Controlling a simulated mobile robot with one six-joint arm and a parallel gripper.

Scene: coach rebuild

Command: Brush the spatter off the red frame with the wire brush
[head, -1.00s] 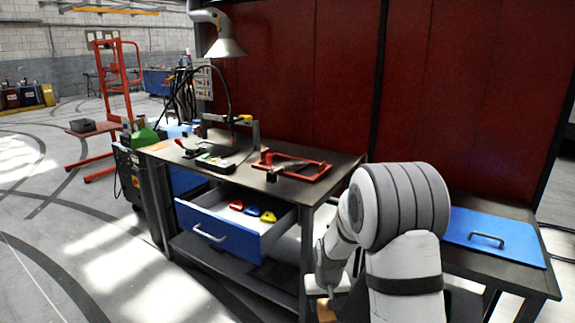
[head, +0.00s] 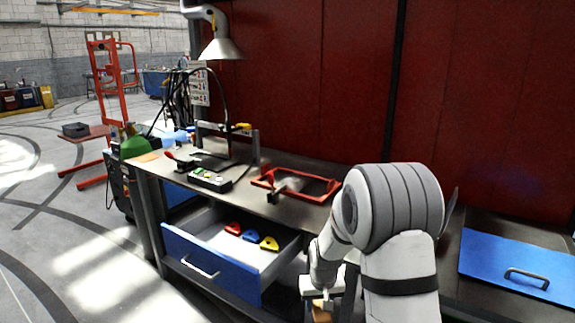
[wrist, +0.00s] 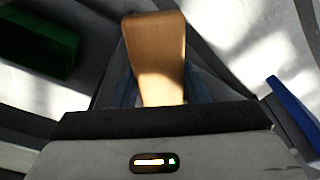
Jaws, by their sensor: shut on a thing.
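The red frame (head: 318,197) lies flat on the dark workbench top, left of my arm. Spatter on it is too small to make out. My gripper (head: 322,298) is low in front of the bench, below the top and right of the open drawer. It is shut on a tan wooden piece, which looks like the wire brush's handle (wrist: 155,55); its lower end also shows in the head view (head: 321,313). The bristles are not visible.
The blue drawer (head: 210,268) stands open with red, blue and yellow pieces inside. The bench (head: 255,198) also carries a box with buttons (head: 210,181) and a lamp hangs above (head: 220,48). A blue panel with a handle (head: 515,262) lies at right.

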